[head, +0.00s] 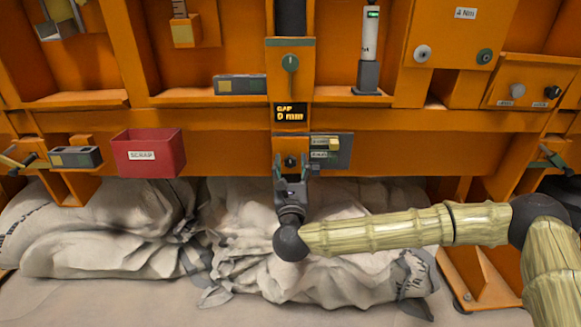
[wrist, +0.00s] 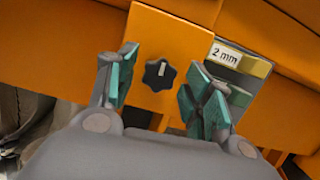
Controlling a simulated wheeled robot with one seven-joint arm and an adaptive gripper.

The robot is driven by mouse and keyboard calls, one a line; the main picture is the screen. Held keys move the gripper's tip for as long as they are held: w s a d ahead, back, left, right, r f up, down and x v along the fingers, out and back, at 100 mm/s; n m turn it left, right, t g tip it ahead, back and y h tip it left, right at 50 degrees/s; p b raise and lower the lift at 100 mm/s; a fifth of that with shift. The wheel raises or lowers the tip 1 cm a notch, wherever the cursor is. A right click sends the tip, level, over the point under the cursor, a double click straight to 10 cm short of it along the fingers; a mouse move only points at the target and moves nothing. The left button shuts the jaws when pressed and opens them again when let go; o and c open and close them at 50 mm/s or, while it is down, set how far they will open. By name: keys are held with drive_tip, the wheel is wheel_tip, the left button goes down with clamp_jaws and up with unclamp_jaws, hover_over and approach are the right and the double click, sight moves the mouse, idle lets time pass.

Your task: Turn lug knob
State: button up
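The lug knob (wrist: 159,75) is a black, lobed knob with a white pointer line. It sits on an orange panel, and in the head view it shows as a small dark knob (head: 290,161) under the gap display. My gripper (wrist: 155,88) is open, with one teal-padded finger on each side of the knob. The fingers look apart from the knob, with orange panel showing between. In the head view my gripper (head: 290,186) is just below the knob, at the end of my arm.
A grey holder (head: 344,153) with labelled gauge blocks is close on the right. A red SCRAP bin (head: 148,154) hangs left. Sandbags (head: 330,262) lie below.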

drive_tip(key=shift+s+a, duration=0.1)
drive_tip(key=v, duration=1.1)
drive_tip(key=shift+s, duration=0.35)
drive_tip(key=shift+f, duration=0.2)
